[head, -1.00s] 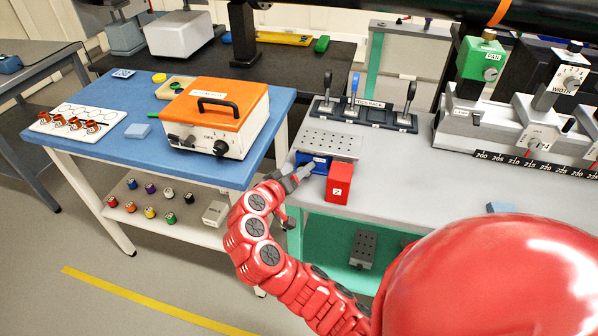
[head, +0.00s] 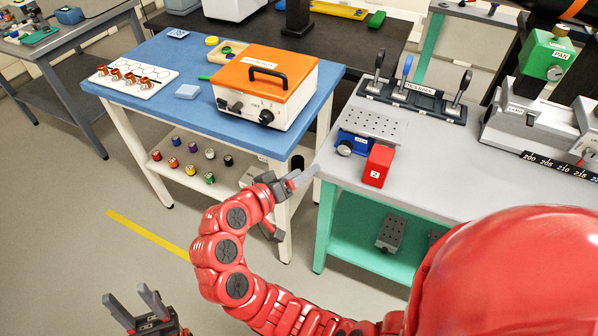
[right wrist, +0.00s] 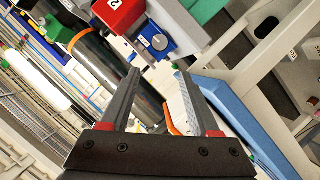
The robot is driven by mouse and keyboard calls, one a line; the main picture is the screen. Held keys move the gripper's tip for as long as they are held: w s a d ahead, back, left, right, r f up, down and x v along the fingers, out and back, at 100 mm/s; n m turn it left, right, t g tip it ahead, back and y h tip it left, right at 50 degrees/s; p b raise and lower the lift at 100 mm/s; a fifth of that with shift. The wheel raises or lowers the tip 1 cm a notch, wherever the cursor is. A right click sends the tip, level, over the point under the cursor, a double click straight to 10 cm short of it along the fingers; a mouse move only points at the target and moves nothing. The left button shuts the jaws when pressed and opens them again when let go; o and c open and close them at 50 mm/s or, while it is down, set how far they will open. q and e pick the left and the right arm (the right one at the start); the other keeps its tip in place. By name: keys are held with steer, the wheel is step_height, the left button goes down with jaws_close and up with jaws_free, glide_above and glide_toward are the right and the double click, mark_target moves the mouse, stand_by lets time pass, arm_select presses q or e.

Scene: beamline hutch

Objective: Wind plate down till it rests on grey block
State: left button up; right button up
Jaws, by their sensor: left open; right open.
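A grey perforated plate (head: 370,123) tops a blue jack (head: 362,144) on the grey bench, at its near left corner. The jack's round knob (head: 344,148) faces left and is bare; it also shows in the right wrist view (right wrist: 159,42). A red block (head: 377,166) stands in front of the jack. No grey block can be made out under the plate. My right gripper (head: 303,178) is open and empty, left of and below the knob, apart from it. My left gripper (head: 135,302) is open and empty over the floor at lower left.
A toggle rack (head: 415,98) stands behind the plate. A blue-topped table (head: 180,80) with an orange-lidded box (head: 265,85) is at left. A dark grey perforated piece (head: 391,232) lies on the bench's lower shelf. The floor between table and bench is open.

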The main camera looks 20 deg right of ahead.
steer(key=shift+s+a+r, duration=0.1)
steer(key=shift+s+a, duration=0.1)
steer(key=shift+a, duration=0.15)
steer(key=shift+o, duration=1.4)
steer(key=f+t+b, duration=0.1)
steer(key=b, duration=0.1)
steer(key=f+m+t+b, duration=0.1)
steer(key=f+b, duration=0.1)
steer(key=s+f+t+b, duration=0.1)
steer(key=f+b, duration=0.1)
steer(key=b, duration=0.1)
steer(key=shift+d+f+m, duration=0.1)
steer(key=shift+d+m, duration=0.2)
steer(key=m+t+b, duration=0.2)
steer(key=m, duration=0.1)
glide_toward(344, 150)
steer(key=shift+h, duration=0.3)
steer(key=x, duration=0.8)
steer(key=shift+w+d, duration=0.2)
steer(key=shift+w+d+f+t, duration=0.15)
steer(key=shift+w+d+t, duration=0.15)
steer(key=shift+w+d, duration=0.15)
